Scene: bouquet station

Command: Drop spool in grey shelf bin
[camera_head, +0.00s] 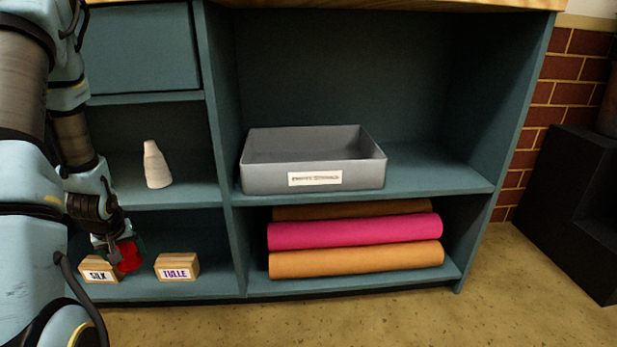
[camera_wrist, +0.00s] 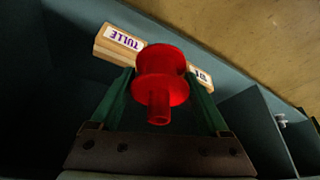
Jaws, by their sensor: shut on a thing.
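A red spool (camera_wrist: 160,75) is between the fingers of my gripper (camera_wrist: 163,95) in the wrist view, and the gripper is shut on it. In the head view my gripper (camera_head: 122,245) holds the red spool (camera_head: 128,256) at the lower left, in front of the lower left shelf compartment. The grey bin (camera_head: 314,178) with a white label stands on the middle shelf of the right compartment, above and to the right of my gripper. Its visible inside looks empty.
Wooden blocks labelled SILK (camera_head: 99,271) and TULLE (camera_head: 177,267) sit on the lower left shelf near the spool. A white cone (camera_head: 156,165) stands above them. Orange and pink fabric rolls (camera_head: 355,232) lie below the bin. Open space lies above the bin.

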